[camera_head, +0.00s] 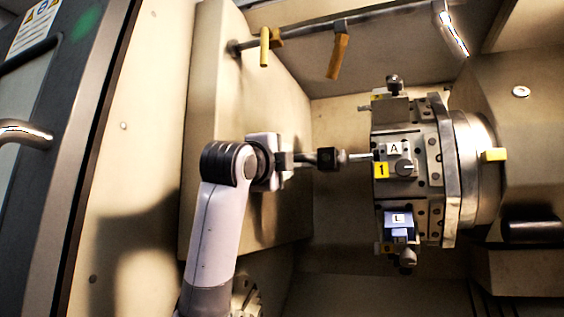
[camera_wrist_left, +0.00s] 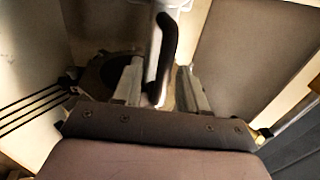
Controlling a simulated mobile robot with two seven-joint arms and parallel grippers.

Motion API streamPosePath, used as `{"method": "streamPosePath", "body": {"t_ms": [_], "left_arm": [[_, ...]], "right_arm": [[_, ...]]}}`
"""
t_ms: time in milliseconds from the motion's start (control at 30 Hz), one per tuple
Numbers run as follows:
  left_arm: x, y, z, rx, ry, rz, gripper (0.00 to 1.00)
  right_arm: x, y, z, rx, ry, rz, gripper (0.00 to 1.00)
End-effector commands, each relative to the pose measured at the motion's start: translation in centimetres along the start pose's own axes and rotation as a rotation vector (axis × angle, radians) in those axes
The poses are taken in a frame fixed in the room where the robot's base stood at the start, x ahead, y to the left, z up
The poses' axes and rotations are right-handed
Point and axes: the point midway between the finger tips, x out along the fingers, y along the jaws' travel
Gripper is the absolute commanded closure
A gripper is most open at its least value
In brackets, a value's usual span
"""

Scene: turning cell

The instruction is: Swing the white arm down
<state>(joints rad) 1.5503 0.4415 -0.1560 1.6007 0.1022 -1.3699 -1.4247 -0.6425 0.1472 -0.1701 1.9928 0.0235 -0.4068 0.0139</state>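In the left wrist view, the white arm (camera_wrist_left: 152,48) comes down from the top as a pale bar with a dark strip along it. My left gripper (camera_wrist_left: 159,70) has its two fingers apart, one on each side of this bar. I cannot tell whether either finger touches it. In the head view, a pale limb with a dark joint, apparently my left arm, rises from the bottom to a pale block. Which part there is the white arm is hard to tell, and the left fingers are not clear. My right gripper is not in view.
The tool turret (camera_head: 437,170) stands at right, and a thin bar with a dark collar (camera_head: 330,158) runs left from it. A pipe with yellow handles (camera_head: 265,46) crosses above. The door (camera_head: 60,120) is at left. A partly hidden round metal part (camera_head: 248,295) is below.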

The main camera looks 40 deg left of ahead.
Motion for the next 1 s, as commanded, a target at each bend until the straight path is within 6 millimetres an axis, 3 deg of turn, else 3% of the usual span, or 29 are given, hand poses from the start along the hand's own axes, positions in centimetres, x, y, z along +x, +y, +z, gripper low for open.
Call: {"method": "streamPosePath", "body": {"t_ms": [167,600,1000], "left_arm": [[-0.9,0.0,0.1,-0.001,-0.001,-0.003,0.58],[-6.7,0.0,0.0,0.001,0.000,-0.002,0.58],[-7.2,0.0,0.0,0.000,0.000,0.001,0.58]], "right_arm": [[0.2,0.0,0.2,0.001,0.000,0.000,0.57],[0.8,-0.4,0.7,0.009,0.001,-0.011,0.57],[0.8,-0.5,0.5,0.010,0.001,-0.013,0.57]]}}
